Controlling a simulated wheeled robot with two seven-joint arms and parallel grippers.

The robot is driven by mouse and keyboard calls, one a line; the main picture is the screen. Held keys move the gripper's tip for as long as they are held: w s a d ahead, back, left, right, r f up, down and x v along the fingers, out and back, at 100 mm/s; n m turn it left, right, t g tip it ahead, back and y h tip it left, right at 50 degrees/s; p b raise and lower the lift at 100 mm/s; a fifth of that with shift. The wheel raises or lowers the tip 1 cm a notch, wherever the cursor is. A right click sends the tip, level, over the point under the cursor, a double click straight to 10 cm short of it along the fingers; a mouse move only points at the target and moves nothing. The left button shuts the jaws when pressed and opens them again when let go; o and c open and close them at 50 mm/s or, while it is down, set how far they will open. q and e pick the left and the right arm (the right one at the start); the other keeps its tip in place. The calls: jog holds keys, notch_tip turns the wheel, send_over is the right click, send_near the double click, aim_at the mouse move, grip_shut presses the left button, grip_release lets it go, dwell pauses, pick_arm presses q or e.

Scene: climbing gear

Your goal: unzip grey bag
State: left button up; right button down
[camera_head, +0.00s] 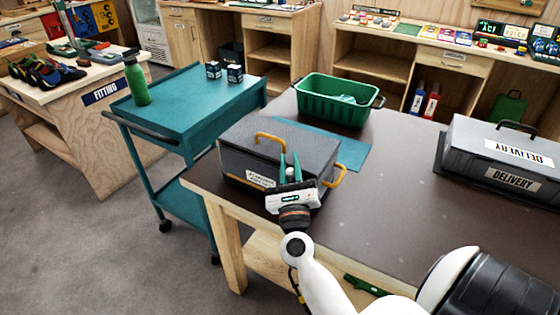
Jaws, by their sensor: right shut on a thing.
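The grey bag (245,150) is a dark grey box-shaped bag with yellow-orange handles and a white label on its front. It stands upright on the brown-topped table, near its left front corner, and its top looks closed. My right gripper (290,161) is at the front top edge of the bag, with its two teal fingers pointing away from me. It is shut on the bag's zip pull, which the fingers hide. The gripper body covers part of the bag's front. My left gripper is not in view.
A teal mat (352,155) lies partly behind the bag. A green crate (330,112) stands behind it. A grey delivery case (470,155) is at the right. A teal cart (185,112) with a green bottle (137,82) stands left. The table (395,205) is clear between bag and case.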

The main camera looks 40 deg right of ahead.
jog(key=shift+s, duration=0.15)
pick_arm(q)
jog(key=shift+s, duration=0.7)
pick_arm(e)
jog(key=c, duration=1.3)
grip_release()
pick_arm(q)
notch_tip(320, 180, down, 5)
jog(key=b, duration=0.4)
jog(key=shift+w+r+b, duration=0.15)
jog(key=shift+b, duration=0.15)
pick_arm(e)
jog(key=v, duration=1.2)
jog(key=shift+f, duration=0.1)
